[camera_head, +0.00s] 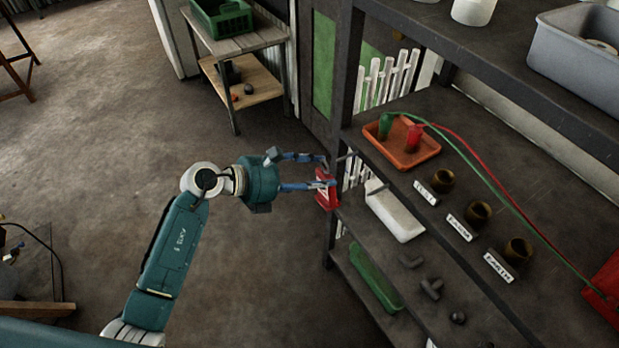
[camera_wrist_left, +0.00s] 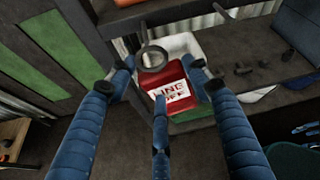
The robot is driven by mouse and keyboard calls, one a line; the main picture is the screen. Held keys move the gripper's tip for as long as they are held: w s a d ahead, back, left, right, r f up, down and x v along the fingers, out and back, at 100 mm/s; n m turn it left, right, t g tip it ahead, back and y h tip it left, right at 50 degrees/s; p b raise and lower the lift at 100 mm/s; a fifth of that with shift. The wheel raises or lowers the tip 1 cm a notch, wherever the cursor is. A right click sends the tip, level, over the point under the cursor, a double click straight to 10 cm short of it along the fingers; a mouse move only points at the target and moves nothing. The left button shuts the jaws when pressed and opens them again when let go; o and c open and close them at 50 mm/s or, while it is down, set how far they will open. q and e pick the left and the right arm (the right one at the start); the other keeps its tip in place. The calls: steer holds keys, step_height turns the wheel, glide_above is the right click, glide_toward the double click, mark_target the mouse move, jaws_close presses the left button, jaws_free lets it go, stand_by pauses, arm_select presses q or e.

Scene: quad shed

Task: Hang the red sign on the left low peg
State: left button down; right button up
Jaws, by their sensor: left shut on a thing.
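The red sign (camera_head: 327,193) is at the front left post of the shelf in the head view. My left gripper (camera_head: 328,175) is shut on the sign. In the left wrist view the sign (camera_wrist_left: 174,96) has a white panel with partly covered lettering and a grey ring at its top. The fingers of my left gripper (camera_wrist_left: 160,80) reach around it from both sides, with one finger in front. Grey pegs (camera_head: 346,160) stick out by the post near the sign. I cannot tell whether the ring is around a peg. My right gripper is out of view.
A dark shelf rack stands on the right, with an orange tray (camera_head: 404,152), a white bin (camera_head: 394,212) and several brass cups beside labels. A green bin (camera_head: 375,278) is lower down. A small table (camera_head: 232,45) stands behind. The floor at left is mostly clear.

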mark_target(323, 172)
arm_select(q)
steer(key=shift+w+d, duration=0.5)
steer(key=shift+d, duration=0.2)
steer(key=shift+w+d+f+b, duration=0.15)
steer(key=shift+w+d+b, duration=0.3)
steer(key=shift+d, duration=0.15)
steer(key=shift+b+x, duration=0.65)
steer(key=shift+x, duration=1.1)
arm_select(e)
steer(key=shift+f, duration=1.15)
arm_select(q)
steer(key=shift+w+r, duration=0.2)
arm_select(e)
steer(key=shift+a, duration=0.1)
arm_select(q)
steer(key=c, duration=0.7)
jaws_free()
steer(key=shift+c, duration=0.2)
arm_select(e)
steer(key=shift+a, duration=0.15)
